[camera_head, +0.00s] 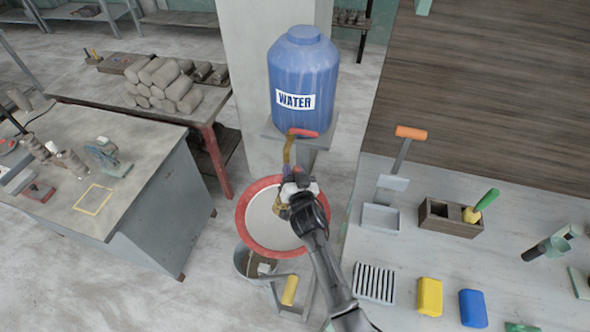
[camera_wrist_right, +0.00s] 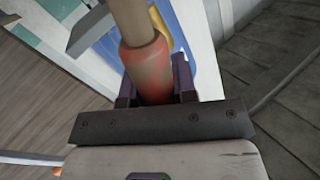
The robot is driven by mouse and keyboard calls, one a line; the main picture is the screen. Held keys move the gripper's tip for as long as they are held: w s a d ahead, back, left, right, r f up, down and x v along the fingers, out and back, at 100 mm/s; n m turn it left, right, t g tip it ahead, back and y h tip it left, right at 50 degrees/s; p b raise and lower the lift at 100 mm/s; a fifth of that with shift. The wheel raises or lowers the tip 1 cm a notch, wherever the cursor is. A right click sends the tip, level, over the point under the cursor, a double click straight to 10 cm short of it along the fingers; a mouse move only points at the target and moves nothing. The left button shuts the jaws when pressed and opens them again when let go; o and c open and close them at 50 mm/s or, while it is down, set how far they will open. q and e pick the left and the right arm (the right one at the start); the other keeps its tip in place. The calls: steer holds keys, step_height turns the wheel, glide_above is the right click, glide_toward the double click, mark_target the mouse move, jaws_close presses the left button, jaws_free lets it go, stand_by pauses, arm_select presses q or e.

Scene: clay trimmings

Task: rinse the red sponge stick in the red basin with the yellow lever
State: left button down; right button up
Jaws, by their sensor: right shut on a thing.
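My right gripper (camera_head: 292,192) is over the red-rimmed basin (camera_head: 243,222), below the tap. In the right wrist view its jaws (camera_wrist_right: 155,88) are shut on the red grip of the sponge stick (camera_wrist_right: 147,70). A tan shaft runs up from this grip out of the picture. In the head view my gripper mostly hides the stick, and I cannot make out its sponge end. The yellow lever (camera_head: 289,290) sits on a grey bar low in front of the basin. A brass tap (camera_head: 290,152) with a red handle (camera_head: 304,133) is under the blue water tank (camera_head: 303,75). My left gripper is out of view.
A grey bucket (camera_head: 242,264) stands under the basin. The worktable (camera_head: 410,265) at right holds a wooden box (camera_head: 438,222), a slotted rack (camera_head: 374,283), and yellow (camera_head: 429,297) and blue (camera_head: 472,308) blocks. A grey bench (camera_head: 140,165) stands left, with clear floor between it and the basin.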

step_height(320, 180, down, 10)
steer(key=b, duration=0.8)
steer(key=shift+b, duration=0.3)
steer(key=shift+r, duration=0.15)
steer(key=shift+d+p, duration=0.35)
steer(key=shift+d, duration=0.1)
steer(key=shift+a, duration=0.35)
stand_by(0.3)
steer(key=shift+a, duration=0.1)
steer(key=shift+d, duration=0.2)
stand_by(0.3)
steer(key=shift+d, duration=0.25)
